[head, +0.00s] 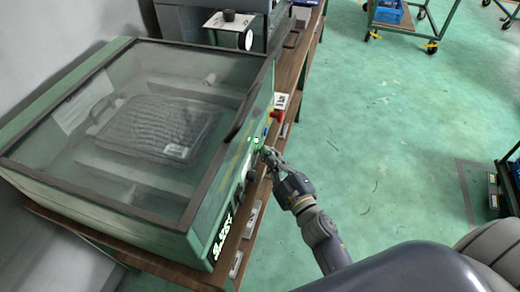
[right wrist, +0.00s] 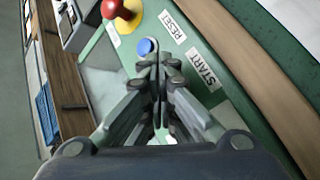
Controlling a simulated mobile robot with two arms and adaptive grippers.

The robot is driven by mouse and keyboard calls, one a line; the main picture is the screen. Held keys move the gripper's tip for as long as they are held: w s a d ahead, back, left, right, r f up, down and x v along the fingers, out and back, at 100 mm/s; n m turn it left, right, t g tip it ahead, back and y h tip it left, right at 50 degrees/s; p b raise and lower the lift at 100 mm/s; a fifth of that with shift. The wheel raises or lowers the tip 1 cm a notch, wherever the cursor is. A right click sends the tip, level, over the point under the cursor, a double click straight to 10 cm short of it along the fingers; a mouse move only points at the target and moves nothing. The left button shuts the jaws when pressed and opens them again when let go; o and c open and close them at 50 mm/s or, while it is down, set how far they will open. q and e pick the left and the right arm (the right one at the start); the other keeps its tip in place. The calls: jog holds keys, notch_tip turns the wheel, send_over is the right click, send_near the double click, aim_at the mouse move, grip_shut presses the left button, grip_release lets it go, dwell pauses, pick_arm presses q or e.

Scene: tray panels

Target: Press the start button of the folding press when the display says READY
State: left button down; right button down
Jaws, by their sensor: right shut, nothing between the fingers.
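The folding press (head: 120,190) is a green box with a dark-framed clear lid, and a grey ribbed item (head: 160,128) lies inside it. My right gripper (head: 264,151) is shut and empty at the press's front panel, beside a small green-lit spot (head: 257,142). In the right wrist view the closed fingertips (right wrist: 158,58) lie just below a blue button (right wrist: 147,46), between it and the START label (right wrist: 204,70). The start button itself is hidden or not clear behind the fingers. I cannot tell whether the fingertips touch the panel. No display text is readable. My left gripper is not in view.
A RESET label (right wrist: 172,27) and a red mushroom knob (right wrist: 123,9) on yellow are near the blue button. The press stands on a wooden bench (head: 120,252). Another machine (head: 208,12) is behind. The green floor to the right is open, with a cart (head: 402,22) farther off.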

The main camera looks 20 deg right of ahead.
jog(key=shift+w+a, duration=0.1)
jog(key=shift+a, duration=0.05)
dwell(0.4)
jog(key=shift+s+d, duration=0.6)
jog(key=shift+d, duration=0.15)
jog(key=shift+d, duration=0.1)
jog(key=s+d, duration=0.1)
jog(key=d, duration=0.1)
jog(key=s+d, duration=0.1)
jog(key=s, duration=0.1)
jog(key=shift+d+p, duration=0.4)
dwell(0.5)
